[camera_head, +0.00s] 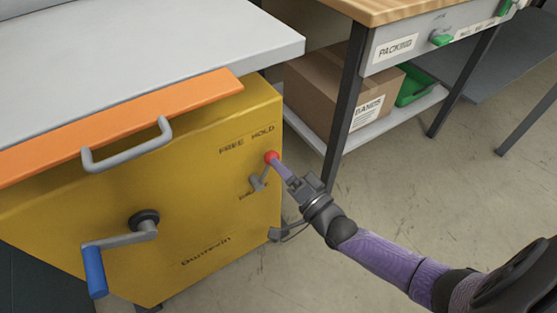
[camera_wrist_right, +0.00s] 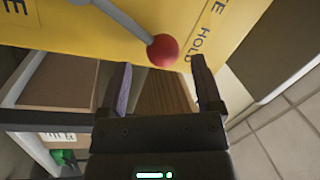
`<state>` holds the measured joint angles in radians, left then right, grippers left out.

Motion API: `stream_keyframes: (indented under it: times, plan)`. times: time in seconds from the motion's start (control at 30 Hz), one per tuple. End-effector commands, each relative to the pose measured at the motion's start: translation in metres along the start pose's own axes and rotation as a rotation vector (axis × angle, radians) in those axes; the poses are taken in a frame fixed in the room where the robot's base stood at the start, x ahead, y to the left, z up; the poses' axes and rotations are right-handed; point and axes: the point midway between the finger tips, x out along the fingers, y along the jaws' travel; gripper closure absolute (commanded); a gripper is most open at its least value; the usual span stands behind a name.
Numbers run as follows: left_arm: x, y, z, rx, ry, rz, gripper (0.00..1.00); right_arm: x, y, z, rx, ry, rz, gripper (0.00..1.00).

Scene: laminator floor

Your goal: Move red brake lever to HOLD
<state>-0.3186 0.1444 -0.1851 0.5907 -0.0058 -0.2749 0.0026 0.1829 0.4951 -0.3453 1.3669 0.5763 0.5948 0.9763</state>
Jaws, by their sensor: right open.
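The brake lever has a red ball knob (camera_head: 271,157) on a grey stem, mounted on the yellow machine panel (camera_head: 200,190). The words FREE and HOLD are printed above it, and the knob stands below HOLD. In the right wrist view the red knob (camera_wrist_right: 163,50) is just beyond the fingertips, between their lines, with the HOLD label beside it. My right gripper (camera_head: 280,168) is at the knob in the head view; its open fingers (camera_wrist_right: 160,72) hold nothing that I can see. Whether a finger touches the knob is unclear. My left gripper is out of view.
A crank with a blue handle (camera_head: 95,272) juts from the panel at left. A grey bar handle (camera_head: 127,146) is on the orange edge above. A packing bench (camera_head: 395,50) with a cardboard box (camera_head: 325,92) stands behind. Floor at right is clear.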

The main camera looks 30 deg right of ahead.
Motion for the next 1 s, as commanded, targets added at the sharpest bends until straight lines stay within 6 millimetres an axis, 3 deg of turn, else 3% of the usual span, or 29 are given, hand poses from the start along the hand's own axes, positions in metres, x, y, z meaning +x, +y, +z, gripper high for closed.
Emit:
stream_keyframes:
  times: [0.1,0.3,0.8,0.87,0.93,1.0]
  plan:
    - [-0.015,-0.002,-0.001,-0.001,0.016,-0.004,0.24,-0.032,-0.005,-0.003,-0.003,-0.001,0.001,0.17]
    - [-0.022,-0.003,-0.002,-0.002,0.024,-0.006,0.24,-0.07,-0.002,-0.002,0.0,0.0,0.001,0.17]
    - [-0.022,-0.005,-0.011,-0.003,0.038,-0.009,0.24,-0.077,0.0,0.0,-0.002,-0.001,0.003,0.17]
    - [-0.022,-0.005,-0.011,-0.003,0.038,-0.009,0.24,-0.082,0.009,0.005,-0.03,-0.02,0.041,0.17]
    - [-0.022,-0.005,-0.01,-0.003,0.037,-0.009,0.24,-0.102,0.036,0.022,-0.121,-0.091,0.162,0.17]
    - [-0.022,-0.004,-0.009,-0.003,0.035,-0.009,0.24,-0.141,0.077,0.048,-0.267,-0.23,0.352,0.17]
